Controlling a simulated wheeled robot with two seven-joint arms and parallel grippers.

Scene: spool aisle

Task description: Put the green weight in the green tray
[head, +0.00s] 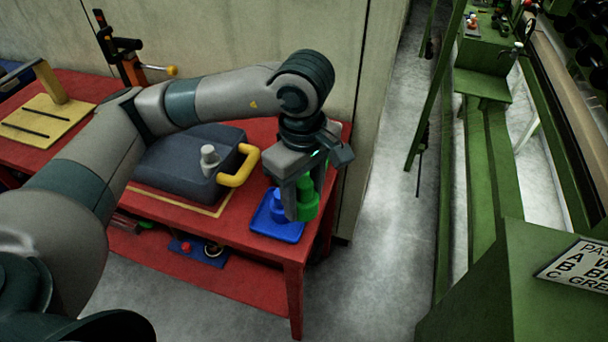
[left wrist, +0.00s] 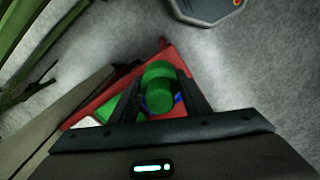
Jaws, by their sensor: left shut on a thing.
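My left gripper (head: 300,207) is shut on the green weight (head: 309,204), a stepped cylinder held upright at the right end of the red table. The weight also shows between the fingers in the left wrist view (left wrist: 159,88). In the head view it overlaps the right edge of the blue tray (head: 287,236); I cannot tell its height above the table. A blue weight (head: 278,206) stands on that tray, partly behind a finger. In the left wrist view, a flat green patch (left wrist: 113,108), perhaps the green tray, lies left of the fingers. My right gripper is out of view.
A dark case (head: 185,160) with a yellow handle (head: 240,167) and a grey knob stands left of the gripper on the red table (head: 235,231). A wall rises behind. Right of the table is open floor (head: 385,215), then green machinery (head: 485,180).

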